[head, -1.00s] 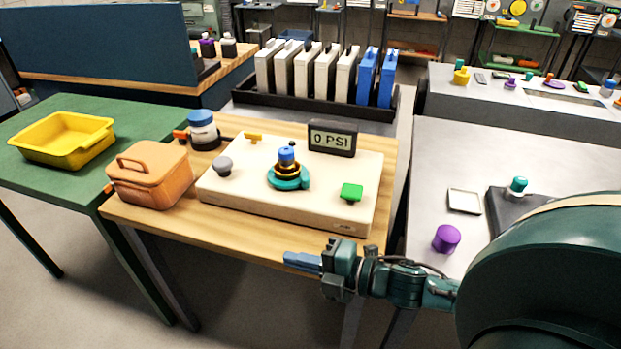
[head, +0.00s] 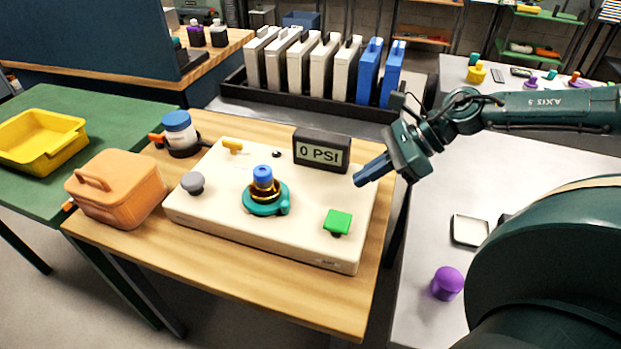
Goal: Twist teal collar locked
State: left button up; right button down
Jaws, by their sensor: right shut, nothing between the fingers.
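The teal collar (head: 266,199) is a ring with a small side lug, lying flat around the base of a brass and dark fitting with a blue top (head: 263,177). It sits in the middle of a cream panel box (head: 205,222) on the wooden table. I cannot tell from here whether the collar is locked. My right gripper (head: 358,181) is shut and empty. It is above the right edge of the box, to the right of the collar and well apart from it, its blue fingers pointing left and down. My left gripper is not in view.
A gauge (head: 321,150) reading "0 PSI" stands at the box's back right. A green button (head: 338,222), a grey knob (head: 193,182) and a yellow lever (head: 233,146) are also on the box. An orange container (head: 117,188) and a blue-lidded jar (head: 178,131) stand to its left.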

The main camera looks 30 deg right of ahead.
aim_at(290, 209)
jog(key=shift+b+x, duration=0.7)
jog(key=shift+x, duration=0.15)
jog(key=shift+w+a+f+b, duration=0.15)
jog(key=shift+w+f+b, duration=0.15)
jog(key=shift+w+f, duration=0.05)
jog(key=shift+w+a+f, duration=0.15)
jog(key=shift+a, duration=0.15)
jog(key=p+x, duration=0.1)
jog(key=x, duration=0.5)
jog(key=shift+w+a+f, duration=0.15)
jog(key=shift+a, duration=0.1)
jog(key=shift+w+a+p, duration=0.15)
jog(key=shift+w+a, duration=0.1)
jog(key=shift+a, duration=0.25)
jog(key=shift+w+a+p, duration=0.15)
jog(key=shift+w+a, duration=0.15)
jog(key=shift+a, duration=0.2)
jog(key=shift+w+a, duration=0.25)
jog(key=shift+a, duration=0.3)
